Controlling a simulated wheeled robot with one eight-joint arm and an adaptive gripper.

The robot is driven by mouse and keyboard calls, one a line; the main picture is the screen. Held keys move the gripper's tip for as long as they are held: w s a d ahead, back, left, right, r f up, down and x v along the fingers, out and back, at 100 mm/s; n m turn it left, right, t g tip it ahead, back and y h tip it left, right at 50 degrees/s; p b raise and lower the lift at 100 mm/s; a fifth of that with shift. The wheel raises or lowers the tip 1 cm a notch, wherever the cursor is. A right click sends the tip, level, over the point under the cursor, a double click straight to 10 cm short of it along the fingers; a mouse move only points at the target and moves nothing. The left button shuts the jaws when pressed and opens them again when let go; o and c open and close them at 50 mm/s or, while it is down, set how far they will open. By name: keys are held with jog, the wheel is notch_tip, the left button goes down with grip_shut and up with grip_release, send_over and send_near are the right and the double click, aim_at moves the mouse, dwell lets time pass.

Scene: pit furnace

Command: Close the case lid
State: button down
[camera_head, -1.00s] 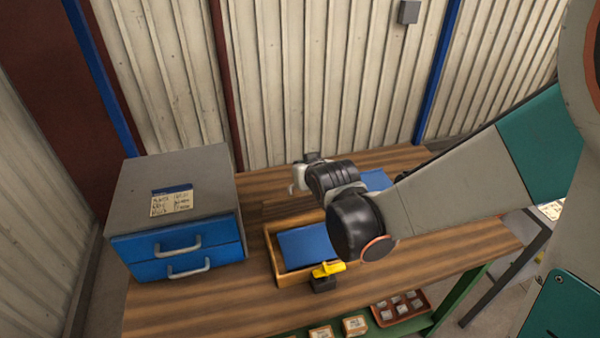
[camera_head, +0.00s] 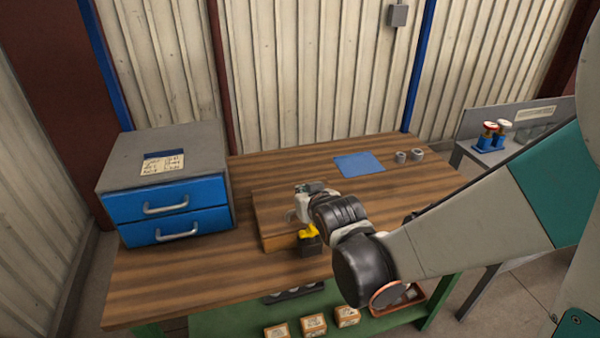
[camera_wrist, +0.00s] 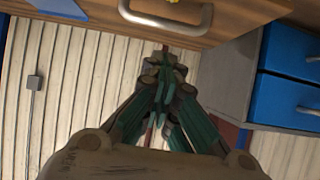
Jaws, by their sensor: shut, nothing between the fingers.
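The wooden case (camera_head: 277,242) stands near the middle of the workbench. Its wooden lid (camera_head: 272,207) lies over it and looks flat and down; the blue inside does not show. My gripper (camera_head: 300,207) is shut and empty, just above the lid's right part in the head view. In the wrist view my shut fingers (camera_wrist: 165,75) point toward the wall. A grey metal handle (camera_wrist: 165,17) shows beside a wooden surface, seemingly the lid. Whether my fingers touch the lid I cannot tell. My arm hides the case's right side.
A black block with a yellow top (camera_head: 308,233) is at the case's front. The blue drawer cabinet (camera_head: 165,205) stands at left. A blue sheet (camera_head: 358,164) and two grey rings (camera_head: 409,156) lie at the back right. The bench's left front (camera_head: 190,275) is clear.

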jog(key=shift+s+d+f+b, duration=0.1)
jog(key=shift+s+f+b, duration=0.25)
jog(key=shift+f, duration=0.3)
jog(key=shift+s+f+b, duration=0.25)
jog(key=shift+f+b, duration=0.15)
jog(key=shift+f, duration=0.2)
